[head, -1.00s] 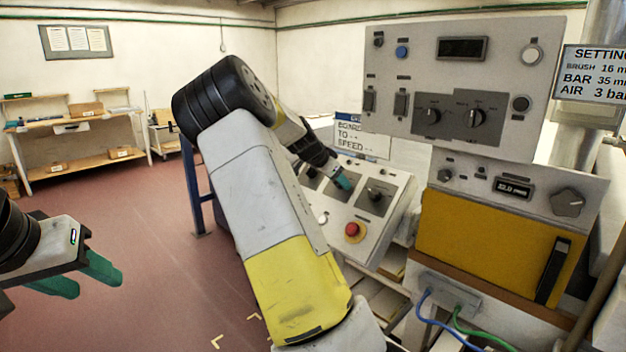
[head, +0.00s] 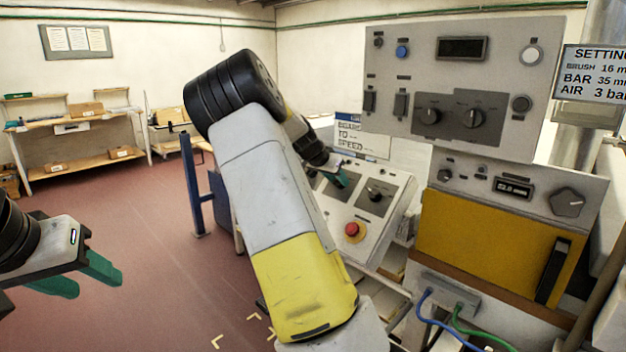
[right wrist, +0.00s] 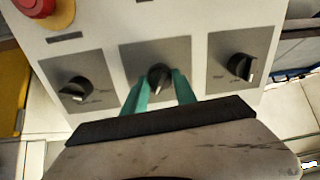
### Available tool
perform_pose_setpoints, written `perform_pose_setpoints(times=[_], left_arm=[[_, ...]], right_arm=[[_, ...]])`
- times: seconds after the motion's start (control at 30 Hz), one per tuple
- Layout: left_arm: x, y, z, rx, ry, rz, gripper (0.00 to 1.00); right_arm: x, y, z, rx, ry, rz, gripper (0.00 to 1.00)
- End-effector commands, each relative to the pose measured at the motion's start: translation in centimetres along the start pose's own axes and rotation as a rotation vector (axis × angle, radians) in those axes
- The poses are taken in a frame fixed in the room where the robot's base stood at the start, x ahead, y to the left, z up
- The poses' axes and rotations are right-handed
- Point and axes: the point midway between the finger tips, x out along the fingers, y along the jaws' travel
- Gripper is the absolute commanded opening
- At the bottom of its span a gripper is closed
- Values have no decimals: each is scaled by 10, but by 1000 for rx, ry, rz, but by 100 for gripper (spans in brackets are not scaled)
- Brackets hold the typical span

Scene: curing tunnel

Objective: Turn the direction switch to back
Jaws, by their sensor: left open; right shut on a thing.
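A sloped grey control panel (head: 338,225) carries a row of black rotary switches. My right gripper (right wrist: 160,88) is shut on the middle switch knob (right wrist: 158,76), one green finger on each side of it. The knob's pointer and the plate's lettering are too small or covered to read. Another knob sits on the left (right wrist: 75,90) and one on the right (right wrist: 241,67) in the right wrist view. In the head view my right gripper (head: 340,178) hides most of the middle switch. My left gripper (head: 88,275) is open and empty, away from the panel.
A red stop button (head: 352,230) on a yellow base sits on the panel near the switches. An upright panel (head: 385,60) with more knobs and a yellow-fronted box (head: 490,240) stand to the right. Blue and green cables hang below. The floor at left is clear.

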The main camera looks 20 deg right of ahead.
Motion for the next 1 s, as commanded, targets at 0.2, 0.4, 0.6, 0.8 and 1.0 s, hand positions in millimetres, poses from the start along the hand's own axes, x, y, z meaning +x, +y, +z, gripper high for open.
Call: perform_pose_setpoints(times=[0.2,0.4,0.6,0.8,1.0], left_arm=[[0,0,0,0,0,0,47],[0,0,0,0,0,0,47],[0,0,0,0,0,0,47],[0,0,0,0,0,0,47],[0,0,0,0,0,0,47]], right_arm=[[0,-1,-1,-203,-11,-2,0],[0,-2,-2,-392,-22,-3,0],[0,-2,-2,-583,-32,-4,0],[0,-3,-2,-772,-43,-5,0],[0,-3,-2,-953,-53,-5,0]])
